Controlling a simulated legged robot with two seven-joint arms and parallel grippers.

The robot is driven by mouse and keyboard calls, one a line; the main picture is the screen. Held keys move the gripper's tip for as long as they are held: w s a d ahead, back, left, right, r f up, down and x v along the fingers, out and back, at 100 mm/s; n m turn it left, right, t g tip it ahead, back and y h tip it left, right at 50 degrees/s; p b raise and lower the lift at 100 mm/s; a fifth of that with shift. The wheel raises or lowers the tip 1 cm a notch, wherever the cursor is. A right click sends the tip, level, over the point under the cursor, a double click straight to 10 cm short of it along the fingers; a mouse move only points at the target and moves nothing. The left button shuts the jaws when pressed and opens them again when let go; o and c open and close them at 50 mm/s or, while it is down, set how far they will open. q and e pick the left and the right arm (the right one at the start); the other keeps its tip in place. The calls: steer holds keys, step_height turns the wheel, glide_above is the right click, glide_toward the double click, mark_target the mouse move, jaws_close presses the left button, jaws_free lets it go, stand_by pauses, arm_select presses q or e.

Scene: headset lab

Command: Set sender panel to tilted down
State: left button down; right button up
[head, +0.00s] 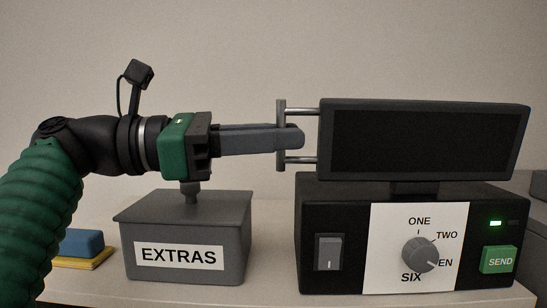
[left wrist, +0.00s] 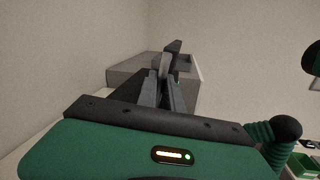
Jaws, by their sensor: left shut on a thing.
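The sender panel (head: 425,140) is a wide dark rectangular screen on a short neck above the black sender box (head: 340,195). It faces forward and looks close to upright; its exact tilt is hard to judge. A metal bar handle (head: 281,108) sticks out from its left side. My left gripper (head: 292,137) comes in level from the left and is shut on the handle's vertical bar, between its two rods. In the left wrist view the fingers (left wrist: 163,90) reach toward the panel, seen nearly edge-on. My right gripper is not in view.
A grey lidded box marked EXTRAS (head: 185,235) stands under my left gripper, its knob close below. A blue-and-yellow sponge (head: 82,245) lies at left. The sender box carries a rocker switch (head: 328,252), a dial (head: 420,254) and a green SEND button (head: 498,260).

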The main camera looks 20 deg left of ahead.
arm_select(q)
steer(key=m+b, duration=0.1)
steer(key=s+m+b, duration=0.1)
steer(key=f+b, duration=0.1)
steer(key=shift+s+d+m+h+b, duration=0.2)
steer(key=shift+d+m+h+b, duration=0.1)
steer(key=shift+m, duration=0.1)
steer(key=shift+s+m+b, duration=0.3)
steer(key=shift+m+b, duration=0.3)
steer(key=shift+b, duration=0.05)
steer(key=shift+r, duration=0.1)
steer(key=c, duration=1.5)
jaws_free()
steer(key=shift+d, duration=0.15)
steer(key=shift+w+d, duration=0.15)
steer(key=shift+w, duration=0.05)
steer(key=shift+s, duration=0.1)
